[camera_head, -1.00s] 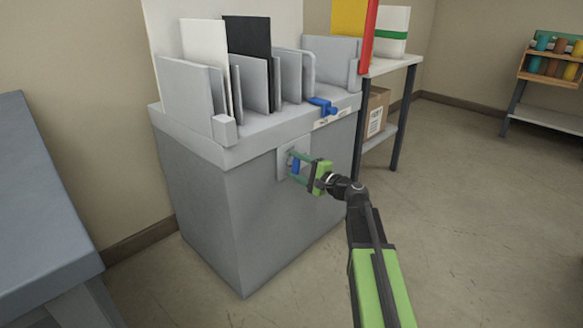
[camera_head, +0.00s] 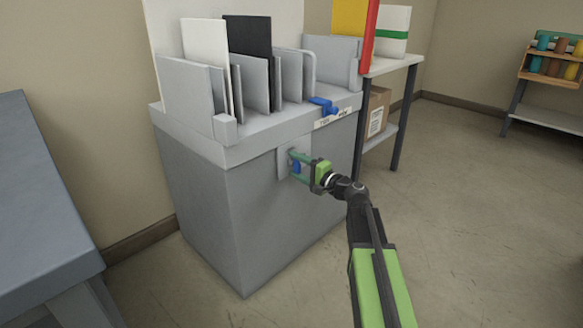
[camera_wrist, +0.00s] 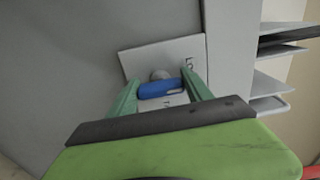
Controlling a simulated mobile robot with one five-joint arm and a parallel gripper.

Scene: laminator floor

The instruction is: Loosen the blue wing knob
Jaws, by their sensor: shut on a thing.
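The blue wing knob (camera_head: 296,167) sits on a light plate (camera_head: 283,165) on the front of the grey cabinet. In the wrist view the knob (camera_wrist: 162,89) lies between the two green fingers, with a grey round hub behind it and the plate (camera_wrist: 130,62) around it. My gripper (camera_head: 299,167) is shut on the knob, its fingers on either side of it. It also shows in the wrist view (camera_wrist: 160,93). Lettering on the plate is partly hidden by the fingers and knob.
The grey cabinet (camera_head: 270,220) carries upright boards and a blue clamp-like part (camera_head: 324,106) above a label on its top edge. A shelf table (camera_head: 398,65) with a box (camera_head: 377,112) stands behind.

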